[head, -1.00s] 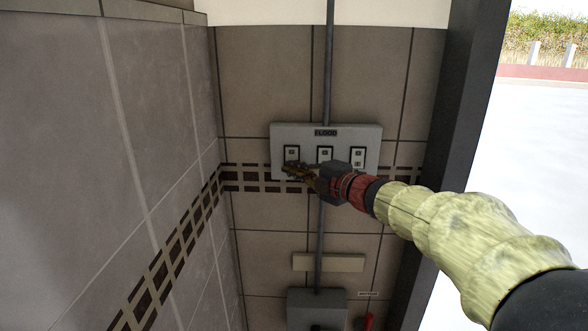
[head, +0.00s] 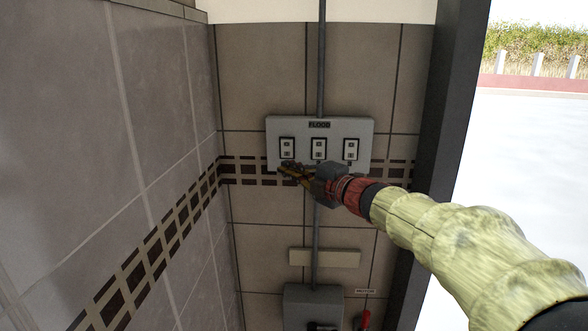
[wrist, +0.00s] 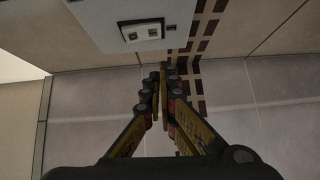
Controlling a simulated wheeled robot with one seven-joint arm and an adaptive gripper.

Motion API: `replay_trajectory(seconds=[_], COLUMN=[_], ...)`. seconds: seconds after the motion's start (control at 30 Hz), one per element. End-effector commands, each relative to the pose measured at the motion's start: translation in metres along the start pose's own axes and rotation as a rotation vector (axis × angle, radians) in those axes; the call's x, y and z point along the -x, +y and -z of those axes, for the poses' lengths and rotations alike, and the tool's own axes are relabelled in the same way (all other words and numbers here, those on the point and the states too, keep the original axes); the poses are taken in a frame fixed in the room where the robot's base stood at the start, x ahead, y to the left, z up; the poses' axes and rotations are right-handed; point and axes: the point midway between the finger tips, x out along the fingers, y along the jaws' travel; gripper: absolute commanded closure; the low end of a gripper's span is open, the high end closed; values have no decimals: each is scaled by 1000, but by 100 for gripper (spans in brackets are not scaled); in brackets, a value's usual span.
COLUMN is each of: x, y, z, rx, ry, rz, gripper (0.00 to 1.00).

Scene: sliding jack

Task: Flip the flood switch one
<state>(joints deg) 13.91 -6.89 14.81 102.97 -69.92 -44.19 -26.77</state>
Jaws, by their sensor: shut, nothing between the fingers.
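A pale grey panel (head: 270,130) labelled FLOOD is on the tiled wall, with three switches in a row. They are the left switch (head: 287,148), the middle switch (head: 319,148) and the right switch (head: 351,149). My gripper (head: 283,170) is shut and empty, its tips just below the left switch at the panel's lower edge. I cannot tell whether the tips touch the panel. In the wrist view the shut fingertips (wrist: 161,76) are apart from the one fully visible switch (wrist: 143,31). The switch positions are too small to tell.
A grey conduit (head: 322,60) runs above and below the panel. Lower down are a beige strip (head: 324,258), a grey box (head: 313,300) and a red handle (head: 365,319). A side wall (head: 100,150) stands close on the left, and a dark post (head: 450,130) on the right.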

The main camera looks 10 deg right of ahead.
Motion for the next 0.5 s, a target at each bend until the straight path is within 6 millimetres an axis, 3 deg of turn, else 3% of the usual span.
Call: replay_trajectory(seconds=[0.3, 0.5], x=[59, 85], y=[-5, -8], z=[-3, -3], rx=[1, 1], ry=[-6, -5], rz=[-3, -2], gripper=[100, 100])
